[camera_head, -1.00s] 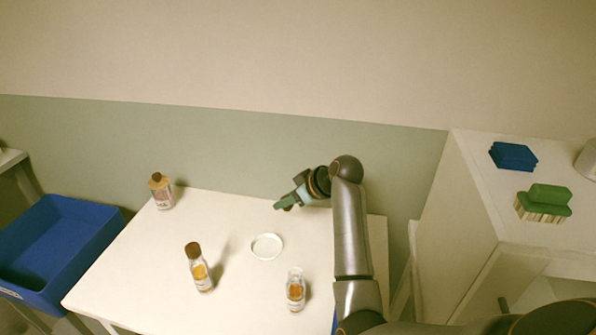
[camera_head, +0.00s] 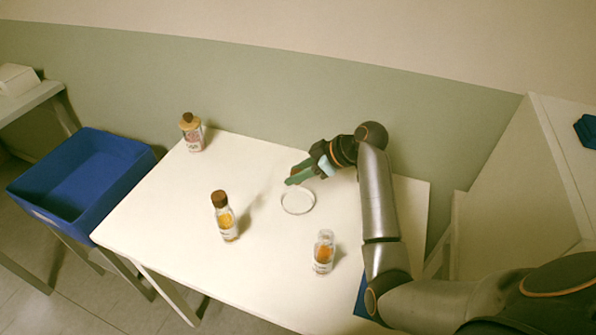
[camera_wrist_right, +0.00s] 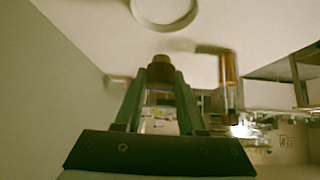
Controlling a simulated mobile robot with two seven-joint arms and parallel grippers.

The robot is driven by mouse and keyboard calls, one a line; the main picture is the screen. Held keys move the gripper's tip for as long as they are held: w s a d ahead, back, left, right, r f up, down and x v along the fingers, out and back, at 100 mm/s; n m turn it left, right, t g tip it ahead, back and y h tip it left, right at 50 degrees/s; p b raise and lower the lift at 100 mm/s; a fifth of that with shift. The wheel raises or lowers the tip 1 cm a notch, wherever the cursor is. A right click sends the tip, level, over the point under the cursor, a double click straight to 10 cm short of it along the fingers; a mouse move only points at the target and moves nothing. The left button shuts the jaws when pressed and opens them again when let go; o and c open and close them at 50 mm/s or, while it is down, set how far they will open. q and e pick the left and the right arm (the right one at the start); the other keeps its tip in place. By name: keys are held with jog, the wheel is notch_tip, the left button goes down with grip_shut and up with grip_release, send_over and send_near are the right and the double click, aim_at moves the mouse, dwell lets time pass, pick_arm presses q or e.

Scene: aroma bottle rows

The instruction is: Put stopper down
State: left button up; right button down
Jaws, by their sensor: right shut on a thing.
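My right gripper (camera_head: 295,179) has green fingers and hovers at the back rim of a round white dish (camera_head: 298,201) on the table. In the right wrist view the fingers (camera_wrist_right: 160,78) are shut on a brown stopper (camera_wrist_right: 160,70), with the dish (camera_wrist_right: 165,8) beyond it. The stopper is hidden in the head view. An open bottle (camera_head: 323,254) with amber contents stands front right. A bottle with a dark brown stopper (camera_head: 225,216) stands left of the dish. Another stoppered bottle (camera_head: 192,134) stands at the back left corner. My left gripper is not in view.
A blue crate (camera_head: 75,185) stands left of the white table (camera_head: 165,215). A white cabinet (camera_head: 560,150) with a blue item (camera_head: 586,130) is at the right. My right arm covers the table's right side. The table's left front is clear.

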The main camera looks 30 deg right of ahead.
jog(key=b, duration=0.6)
send_near(285, 199)
jog(key=x, duration=0.4)
jog(key=shift+w+a+r, duration=0.2)
jog(key=shift+w+r, duration=0.05)
jog(key=shift+f+b, duration=0.35)
jog(key=shift+b, duration=0.15)
jog(key=shift+f, duration=0.2)
jog(key=shift+b, duration=0.3)
jog(key=c, duration=0.5)
grip_release()
jog(key=shift+c, duration=0.2)
jog(key=shift+o, duration=0.6)
